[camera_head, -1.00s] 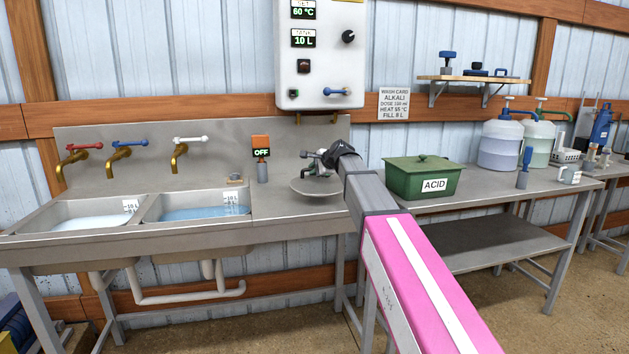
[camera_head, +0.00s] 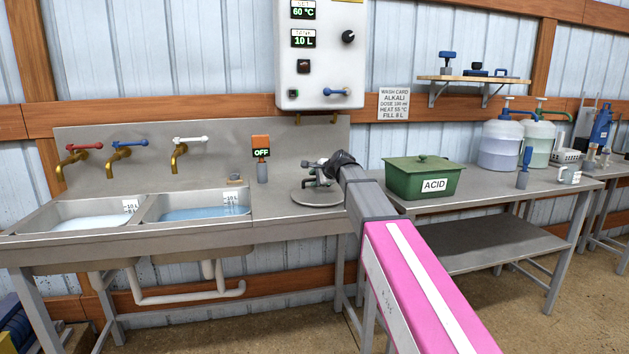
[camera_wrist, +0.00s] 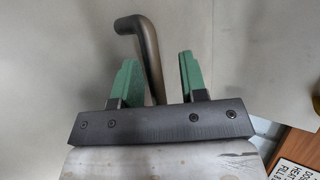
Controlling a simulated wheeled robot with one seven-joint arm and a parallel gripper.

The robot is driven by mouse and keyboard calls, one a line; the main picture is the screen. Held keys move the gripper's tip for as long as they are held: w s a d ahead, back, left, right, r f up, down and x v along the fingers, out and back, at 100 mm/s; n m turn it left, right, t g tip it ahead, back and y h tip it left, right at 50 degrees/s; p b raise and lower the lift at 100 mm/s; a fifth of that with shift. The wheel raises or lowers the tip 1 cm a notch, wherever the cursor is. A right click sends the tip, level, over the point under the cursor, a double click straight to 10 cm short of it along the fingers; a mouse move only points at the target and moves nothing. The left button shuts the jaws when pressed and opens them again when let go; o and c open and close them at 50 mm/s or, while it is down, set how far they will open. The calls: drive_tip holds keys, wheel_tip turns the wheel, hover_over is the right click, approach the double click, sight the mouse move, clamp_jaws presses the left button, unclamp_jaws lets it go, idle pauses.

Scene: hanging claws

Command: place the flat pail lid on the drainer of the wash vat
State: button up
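The flat pail lid (camera_head: 318,199) is a round grey disc. It appears to lie level on the drainer (camera_head: 280,214), the bare steel board right of the two basins of the wash vat (camera_head: 100,230). My gripper (camera_head: 318,174) is just above the lid. In the wrist view, its green fingers (camera_wrist: 158,78) stand apart on either side of a bent bronze-coloured rod (camera_wrist: 150,55), seemingly the lid's handle, with gaps to the rod. Finger contact with the lid is hidden in the head view.
A small object (camera_head: 235,180) lies at the drainer's back left. A green ACID box (camera_head: 424,178) sits on the bench to the right. A white control box (camera_head: 320,55) hangs above.

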drive_tip(key=v, duration=1.1)
drive_tip(key=shift+r, duration=0.2)
drive_tip(key=shift+s+d, duration=0.1)
drive_tip(key=shift+d, duration=0.05)
